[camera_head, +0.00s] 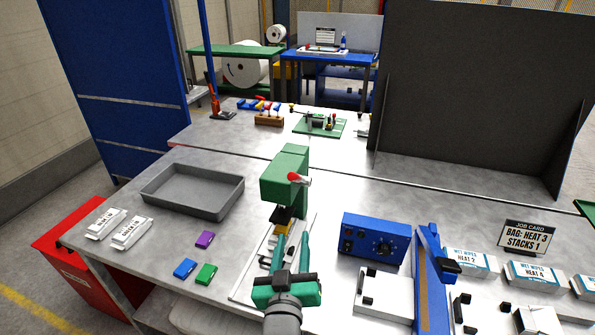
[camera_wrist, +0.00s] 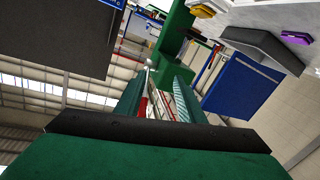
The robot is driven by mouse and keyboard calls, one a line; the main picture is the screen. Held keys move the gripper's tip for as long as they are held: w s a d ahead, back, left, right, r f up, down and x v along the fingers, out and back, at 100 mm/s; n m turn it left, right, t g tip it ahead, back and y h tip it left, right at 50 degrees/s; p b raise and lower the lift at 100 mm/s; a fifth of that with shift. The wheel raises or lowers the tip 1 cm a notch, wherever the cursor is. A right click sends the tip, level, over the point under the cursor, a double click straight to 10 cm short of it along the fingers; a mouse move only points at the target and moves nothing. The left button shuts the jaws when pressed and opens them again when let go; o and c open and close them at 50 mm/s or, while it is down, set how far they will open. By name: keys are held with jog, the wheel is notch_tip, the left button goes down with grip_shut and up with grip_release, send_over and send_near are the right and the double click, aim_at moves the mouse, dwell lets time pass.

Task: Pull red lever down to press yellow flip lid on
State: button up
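A green press (camera_head: 284,185) stands on the bench near the middle of the head view. Its red lever end (camera_head: 293,177) shows on the upper right of the press head, beside a pale bar. Under the black ram there is a small yellow piece, likely the flip lid (camera_head: 281,229), partly hidden by my gripper. My gripper (camera_head: 291,236) is in front of the press and below the lever, its two green fingers apart. In the wrist view the fingers (camera_wrist: 155,82) are spread, with thin red and white parts visible between them; I cannot tell whether these are the lever.
A dark panel (camera_head: 485,90) stands behind.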

jog(key=m+h, duration=0.1)
send_near(299, 179)
jog(key=w, duration=0.4)
jog(key=w+d, duration=0.1)
jog(key=w, duration=0.9)
jog(key=shift+w, duration=0.25)
jog(key=shift+d, duration=0.1)
grip_shut()
